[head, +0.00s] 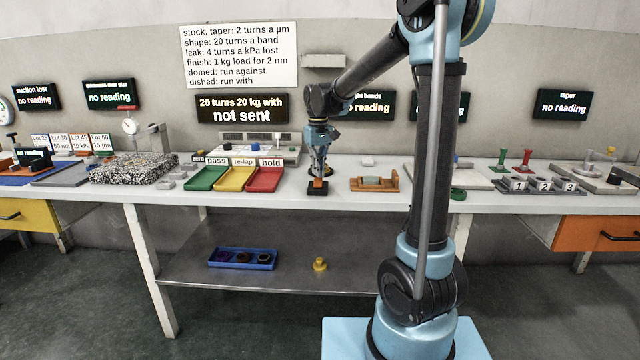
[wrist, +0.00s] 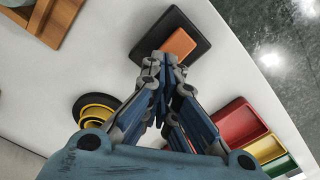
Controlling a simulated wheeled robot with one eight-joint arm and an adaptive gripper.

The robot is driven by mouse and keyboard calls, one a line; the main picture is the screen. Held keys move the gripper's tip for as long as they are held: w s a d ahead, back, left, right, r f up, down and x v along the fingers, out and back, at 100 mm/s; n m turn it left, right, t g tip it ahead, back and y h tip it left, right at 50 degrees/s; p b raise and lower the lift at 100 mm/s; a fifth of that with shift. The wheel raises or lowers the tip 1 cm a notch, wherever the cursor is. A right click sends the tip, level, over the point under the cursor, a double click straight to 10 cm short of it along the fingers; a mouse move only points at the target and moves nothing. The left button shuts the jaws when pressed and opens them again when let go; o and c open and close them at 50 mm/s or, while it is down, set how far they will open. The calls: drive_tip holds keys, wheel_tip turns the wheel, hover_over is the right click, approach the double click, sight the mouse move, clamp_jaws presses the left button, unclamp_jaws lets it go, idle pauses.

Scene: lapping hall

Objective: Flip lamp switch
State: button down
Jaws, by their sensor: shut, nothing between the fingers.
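The switch (head: 318,188) is a black base with an orange rocker, on the table near its front edge, between the red tray and a wooden stand. In the wrist view its orange rocker (wrist: 179,45) lies just beyond my fingertips. My gripper (head: 319,174) points down right above the switch, fingers together and empty. In the wrist view my gripper (wrist: 157,66) overlaps the near edge of the black base. I cannot tell whether it touches. Which way the rocker is tilted is not clear.
A round black and yellow thing (wrist: 95,108) stands close behind my gripper. The red tray (head: 264,179) is left of the switch, the wooden stand (head: 375,184) right. A lower shelf (head: 200,272) holds a blue tray (head: 243,265) and a brass piece (head: 320,264).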

drive_tip(key=shift+f, duration=0.75)
idle(0.4)
drive_tip(key=shift+r, duration=3.5)
